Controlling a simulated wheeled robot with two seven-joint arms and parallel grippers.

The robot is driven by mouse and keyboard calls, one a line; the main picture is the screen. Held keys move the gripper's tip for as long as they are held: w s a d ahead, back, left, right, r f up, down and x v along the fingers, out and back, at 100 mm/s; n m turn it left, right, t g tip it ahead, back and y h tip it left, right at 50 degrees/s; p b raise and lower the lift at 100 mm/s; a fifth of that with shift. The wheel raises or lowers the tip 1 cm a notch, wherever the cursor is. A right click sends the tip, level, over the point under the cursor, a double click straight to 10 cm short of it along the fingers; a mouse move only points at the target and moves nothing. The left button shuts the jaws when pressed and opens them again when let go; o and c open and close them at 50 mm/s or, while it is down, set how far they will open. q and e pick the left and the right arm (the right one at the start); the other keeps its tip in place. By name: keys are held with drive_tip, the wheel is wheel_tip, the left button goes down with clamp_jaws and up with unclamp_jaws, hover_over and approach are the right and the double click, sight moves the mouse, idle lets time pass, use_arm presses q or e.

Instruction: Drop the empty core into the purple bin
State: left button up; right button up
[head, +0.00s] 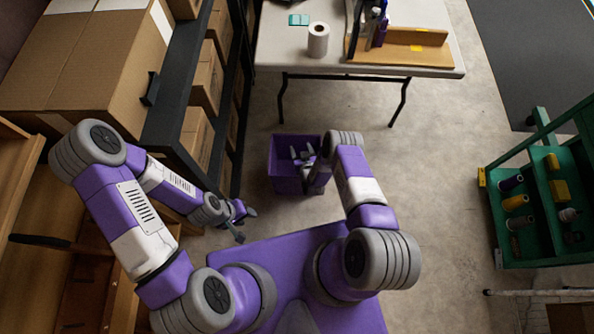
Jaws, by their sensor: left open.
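The purple bin (284,183) stands on the floor below the near side of the white table. My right gripper (304,157) is over or inside the bin's opening, partly covered by its own arm. Small pale shapes show there, and I cannot tell whether they are fingers or a core, or whether this gripper is open or shut. My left gripper (243,222) is open and appears empty, low to the left of the bin and apart from it. I cannot make out the empty core for certain.
The white table (285,53) holds a white roll (318,40) and a wooden stand (400,50). Dark shelving with cardboard boxes (75,60) lines the left. A green cart (510,235) with several thread cones stands right. The floor between bin and cart is clear.

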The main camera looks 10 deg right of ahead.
drive_tip(key=shift+s, duration=0.1)
drive_tip(key=p+v, duration=0.3)
drive_tip(key=v, duration=0.4)
drive_tip(key=shift+s, duration=0.15)
drive_tip(key=shift+r, duration=0.15)
